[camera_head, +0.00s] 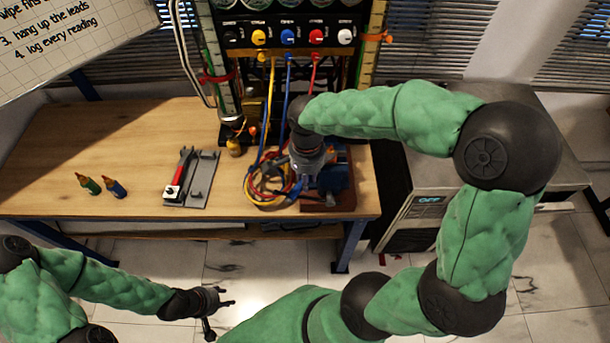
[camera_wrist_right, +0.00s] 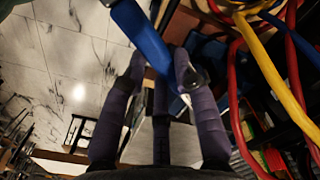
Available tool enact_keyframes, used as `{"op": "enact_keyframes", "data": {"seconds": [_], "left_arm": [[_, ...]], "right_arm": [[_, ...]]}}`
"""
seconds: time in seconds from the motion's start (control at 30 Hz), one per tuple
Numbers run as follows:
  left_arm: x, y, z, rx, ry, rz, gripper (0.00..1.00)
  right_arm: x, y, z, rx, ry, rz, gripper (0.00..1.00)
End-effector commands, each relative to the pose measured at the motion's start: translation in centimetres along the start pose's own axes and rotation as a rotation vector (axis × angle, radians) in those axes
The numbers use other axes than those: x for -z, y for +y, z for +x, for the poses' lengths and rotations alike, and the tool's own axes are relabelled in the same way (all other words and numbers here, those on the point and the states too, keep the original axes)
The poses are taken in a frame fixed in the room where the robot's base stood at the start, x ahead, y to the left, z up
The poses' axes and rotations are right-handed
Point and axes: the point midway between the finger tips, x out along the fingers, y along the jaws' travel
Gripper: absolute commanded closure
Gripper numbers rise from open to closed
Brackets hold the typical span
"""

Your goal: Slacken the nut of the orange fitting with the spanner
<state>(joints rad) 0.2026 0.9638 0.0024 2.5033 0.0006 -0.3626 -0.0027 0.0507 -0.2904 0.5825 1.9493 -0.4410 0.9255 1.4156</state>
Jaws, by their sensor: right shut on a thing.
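My right gripper (camera_head: 309,172) points down over the right end of the bench, its fingertips mostly hidden by the wrist in the head view. I cannot tell whether this is the spanner. A small orange fitting (camera_head: 382,37) sticks out by the right sight tube; its nut is too small to make out. My left gripper (camera_head: 222,314) is open and empty, low in front of the bench and apart from it.
Red, yellow and blue leads (camera_head: 265,185) lie coiled beside the right gripper and show close in the wrist view (camera_wrist_right: 268,60). A grey plate (camera_head: 203,182) bears a red and black tool. The bench (camera_head: 90,135) is otherwise clear there.

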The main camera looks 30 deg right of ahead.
Motion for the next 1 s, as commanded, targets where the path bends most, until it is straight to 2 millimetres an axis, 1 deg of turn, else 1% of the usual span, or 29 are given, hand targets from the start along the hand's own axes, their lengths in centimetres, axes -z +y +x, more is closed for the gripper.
{"op": "enact_keyframes", "data": {"seconds": [0.43, 1.0], "left_arm": [[-0.01, 0.05, -0.13, 0.0, 0.0, 0.0, 0.6], [-0.01, 0.06, -0.17, 0.0, 0.0, 0.0, 0.6]], "right_arm": [[-0.02, 0.74, 0.03, -0.002, -0.002, -0.052, 1.0], [-0.02, 0.96, 0.05, -0.002, -0.003, -0.071, 1.0]]}}
